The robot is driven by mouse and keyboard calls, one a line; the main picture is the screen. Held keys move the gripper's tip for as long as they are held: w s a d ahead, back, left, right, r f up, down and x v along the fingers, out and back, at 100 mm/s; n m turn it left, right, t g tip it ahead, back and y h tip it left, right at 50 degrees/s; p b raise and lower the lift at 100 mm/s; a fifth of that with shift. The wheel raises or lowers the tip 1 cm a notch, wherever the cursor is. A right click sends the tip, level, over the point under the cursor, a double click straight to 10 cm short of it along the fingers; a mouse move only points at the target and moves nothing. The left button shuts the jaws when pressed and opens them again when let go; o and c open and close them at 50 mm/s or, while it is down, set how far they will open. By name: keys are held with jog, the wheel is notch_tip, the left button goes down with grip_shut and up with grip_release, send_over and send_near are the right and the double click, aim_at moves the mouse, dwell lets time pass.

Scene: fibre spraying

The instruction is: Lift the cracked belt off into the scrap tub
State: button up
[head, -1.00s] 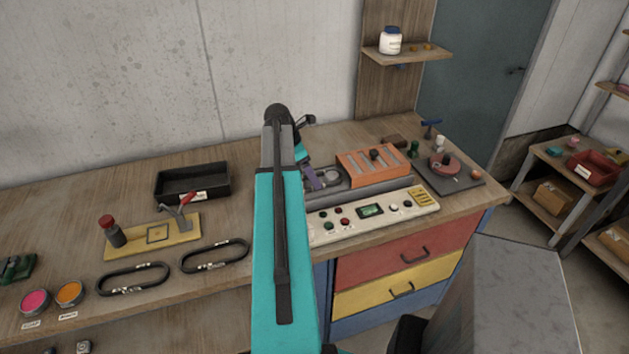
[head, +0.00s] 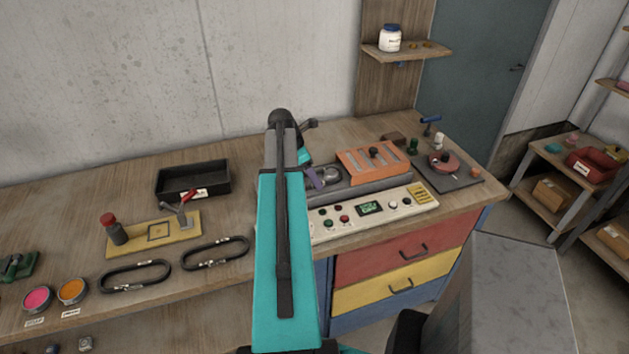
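My arm crosses the middle of the head view and hides part of the machine (head: 372,208) on the bench. No belt can be made out on the machine. Two dark belt-like loops (head: 135,290) (head: 214,265) lie on the bench front at left. A black open tray with a white label (head: 190,193) stands behind them; the label is unreadable, so I cannot tell if it is the scrap tub.
A yellow board (head: 190,232) with a red-capped post and a red-handled tool lies between tray and loops. An orange slotted block (head: 355,167) sits on the machine. A dark plate (head: 462,183) is at right. A red labelled bin (head: 580,162) stands on the far right shelf.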

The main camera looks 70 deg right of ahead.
jog(key=c, duration=0.8)
jog(key=shift+o, duration=0.2)
jog(key=shift+r, duration=0.2)
jog(key=shift+r+b, duration=1)
jog(key=shift+r, duration=0.35)
jog(key=s+a+r+b, duration=0.1)
jog(key=a+b, duration=0.3)
jog(key=a, duration=1.2)
jog(key=shift+s+r+b, duration=0.3)
jog(key=shift+r+b, duration=0.05)
jog(key=shift+r, duration=0.1)
